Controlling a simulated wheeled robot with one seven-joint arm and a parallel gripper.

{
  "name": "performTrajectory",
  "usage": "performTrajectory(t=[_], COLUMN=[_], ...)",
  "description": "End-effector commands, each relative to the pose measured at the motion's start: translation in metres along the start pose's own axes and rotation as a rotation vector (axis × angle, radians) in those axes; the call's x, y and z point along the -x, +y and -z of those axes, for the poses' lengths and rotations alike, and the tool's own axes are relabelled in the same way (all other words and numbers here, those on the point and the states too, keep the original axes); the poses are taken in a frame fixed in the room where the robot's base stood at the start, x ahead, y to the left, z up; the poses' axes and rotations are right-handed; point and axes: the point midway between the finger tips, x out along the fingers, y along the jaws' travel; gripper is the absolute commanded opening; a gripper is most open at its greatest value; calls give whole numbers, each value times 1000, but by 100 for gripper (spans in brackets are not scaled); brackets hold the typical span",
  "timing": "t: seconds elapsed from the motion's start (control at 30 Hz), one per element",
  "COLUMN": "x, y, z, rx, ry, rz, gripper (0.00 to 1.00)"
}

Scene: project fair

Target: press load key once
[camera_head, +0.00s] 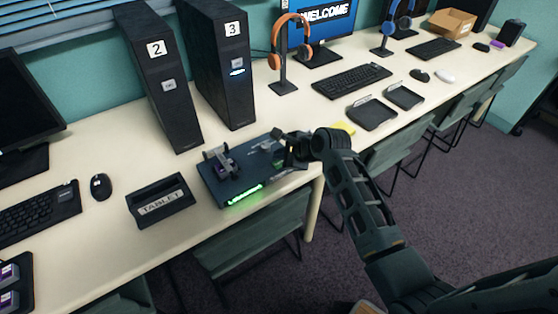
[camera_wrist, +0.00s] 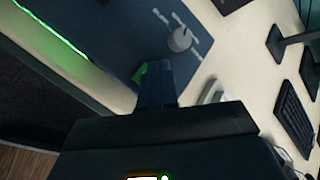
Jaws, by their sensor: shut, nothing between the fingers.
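A dark blue-grey device (camera_head: 213,191) lies on the cream table, with a lit green strip (camera_head: 245,194) on its front edge. A grey bracket (camera_head: 216,157) with a purple piece stands on its left part. In the wrist view the device's top (camera_wrist: 110,30) carries a round grey knob (camera_wrist: 180,40) beside white markings. My gripper (camera_head: 279,158) is over the device's right part. Its shut, empty fingers (camera_wrist: 155,75) are close to the top surface; contact cannot be told. A small green patch (camera_wrist: 139,73) shows beside the fingertips. I cannot make out which part is the load key.
A holder labelled TABLET (camera_head: 162,207) is left of the device. Black towers marked 2 (camera_head: 172,110) and 3 (camera_head: 230,90) stand behind it. An orange headset (camera_head: 290,40) hangs on a stand. A yellow item (camera_head: 344,128) and black trays (camera_head: 372,115) are to the right.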

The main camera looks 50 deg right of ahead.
Motion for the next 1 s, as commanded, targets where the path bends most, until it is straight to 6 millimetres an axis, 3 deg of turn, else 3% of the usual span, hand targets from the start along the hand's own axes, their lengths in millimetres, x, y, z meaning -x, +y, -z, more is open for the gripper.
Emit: performTrajectory(t=[0.27, 0.8, 1.0], x=[2, 32, 35], y=[-2, -24, -25], z=[-2, -24, -25], rx=[0, 0, -1], ry=[0, -1, 0], rz=[0, 1, -1], gripper=[0, 0, 0])
